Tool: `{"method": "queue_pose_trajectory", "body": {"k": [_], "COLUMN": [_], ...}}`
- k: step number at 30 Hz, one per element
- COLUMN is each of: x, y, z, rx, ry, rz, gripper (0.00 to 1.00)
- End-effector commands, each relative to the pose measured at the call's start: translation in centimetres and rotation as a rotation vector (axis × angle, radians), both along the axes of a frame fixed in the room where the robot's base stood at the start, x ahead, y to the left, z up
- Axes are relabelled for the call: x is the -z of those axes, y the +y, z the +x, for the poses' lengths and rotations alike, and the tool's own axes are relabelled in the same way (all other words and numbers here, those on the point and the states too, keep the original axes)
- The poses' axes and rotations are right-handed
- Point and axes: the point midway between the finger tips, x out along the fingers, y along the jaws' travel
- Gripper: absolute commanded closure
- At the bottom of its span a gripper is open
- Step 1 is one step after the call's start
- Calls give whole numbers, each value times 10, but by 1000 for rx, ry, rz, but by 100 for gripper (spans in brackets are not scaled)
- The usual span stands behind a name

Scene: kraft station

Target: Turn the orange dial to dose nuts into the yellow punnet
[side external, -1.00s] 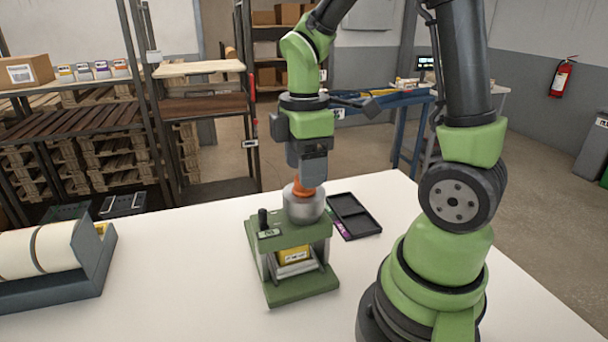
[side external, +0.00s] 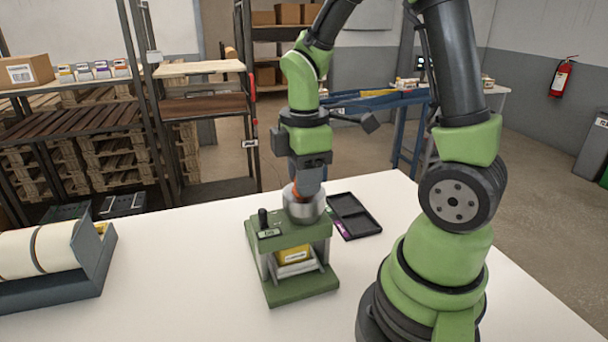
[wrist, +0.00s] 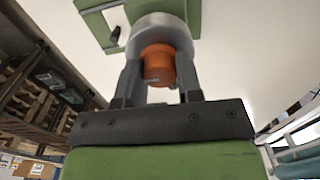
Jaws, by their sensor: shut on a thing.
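The orange dial (wrist: 158,66) sits on top of the round grey hopper (side external: 304,212) of the green dispenser (side external: 302,288). In the wrist view the dial lies between the two fingers of my gripper (wrist: 160,78), which is shut on it. In the side view my gripper (side external: 306,188) comes down from above and hides most of the dial. The yellow punnet (side external: 293,255) sits inside the dispenser's frame, under the hopper. Its inside is hidden, and I cannot see any nuts.
A black tray (side external: 353,215) lies just right of the dispenser. A small black knob (side external: 263,219) stands on the dispenser's left top. A roll holder (side external: 60,265) stands at the table's left. The white table (side external: 180,285) is clear between them.

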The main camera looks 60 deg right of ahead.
Motion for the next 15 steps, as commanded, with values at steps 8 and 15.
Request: {"method": "queue_pose_trajectory", "body": {"k": [8,15], "x": [0,-1], "y": [0,0], "z": [0,0], "rx": [119,324], "ry": [-1,-1], "rz": [1,1], "gripper": [91,90]}}
